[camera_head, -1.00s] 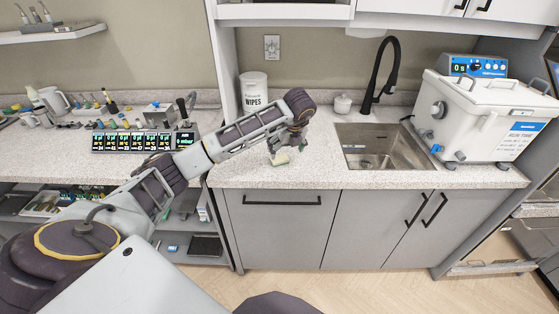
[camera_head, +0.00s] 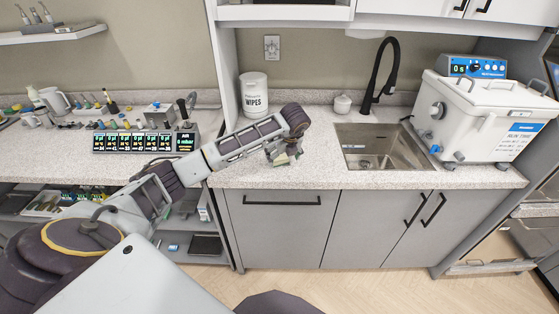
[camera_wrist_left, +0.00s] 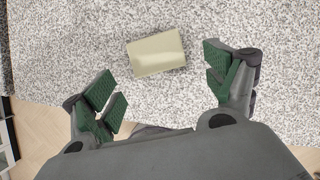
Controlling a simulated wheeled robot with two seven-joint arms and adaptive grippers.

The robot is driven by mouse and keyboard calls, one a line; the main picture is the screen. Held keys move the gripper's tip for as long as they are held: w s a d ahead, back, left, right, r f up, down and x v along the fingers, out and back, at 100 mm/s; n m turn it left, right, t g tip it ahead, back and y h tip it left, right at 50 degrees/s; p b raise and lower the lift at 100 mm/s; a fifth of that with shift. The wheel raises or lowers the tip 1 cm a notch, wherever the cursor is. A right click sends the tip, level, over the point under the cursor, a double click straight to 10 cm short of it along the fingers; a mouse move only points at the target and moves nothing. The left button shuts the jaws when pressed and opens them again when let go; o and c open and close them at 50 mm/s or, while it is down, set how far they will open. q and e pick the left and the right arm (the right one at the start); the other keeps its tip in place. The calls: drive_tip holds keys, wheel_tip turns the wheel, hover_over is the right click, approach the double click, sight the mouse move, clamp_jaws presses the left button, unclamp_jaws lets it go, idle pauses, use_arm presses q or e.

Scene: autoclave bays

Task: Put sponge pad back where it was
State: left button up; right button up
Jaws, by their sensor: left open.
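The sponge pad (camera_wrist_left: 156,53) is a pale yellow-green block lying on the speckled counter. In the left wrist view it sits slightly beyond and between the two green-padded fingers of my left gripper (camera_wrist_left: 160,78). The fingers are spread wide and do not touch the pad. In the head view my left gripper (camera_head: 284,157) points down close over the counter, left of the sink, and mostly hides the pad. My right gripper is in neither view.
The sink (camera_head: 372,147) with a black faucet (camera_head: 382,72) is to the right. A white lidded bath (camera_head: 490,115) stands at the far right. A display unit (camera_head: 145,142) is at left.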

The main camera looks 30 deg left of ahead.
sight(279, 161)
use_arm(q)
drive_tip(key=shift+x, duration=0.95)
drive_tip(key=shift+a+f, duration=0.1)
drive_tip(key=shift+f, duration=0.35)
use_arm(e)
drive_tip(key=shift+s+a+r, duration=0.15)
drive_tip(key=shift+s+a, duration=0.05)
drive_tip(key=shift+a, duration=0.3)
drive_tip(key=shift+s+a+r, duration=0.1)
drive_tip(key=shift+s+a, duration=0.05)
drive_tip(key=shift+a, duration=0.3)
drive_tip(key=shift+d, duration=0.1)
use_arm(q)
drive_tip(key=shift+c, duration=0.8)
drive_tip(key=c, duration=0.6)
drive_tip(key=shift+c, duration=0.4)
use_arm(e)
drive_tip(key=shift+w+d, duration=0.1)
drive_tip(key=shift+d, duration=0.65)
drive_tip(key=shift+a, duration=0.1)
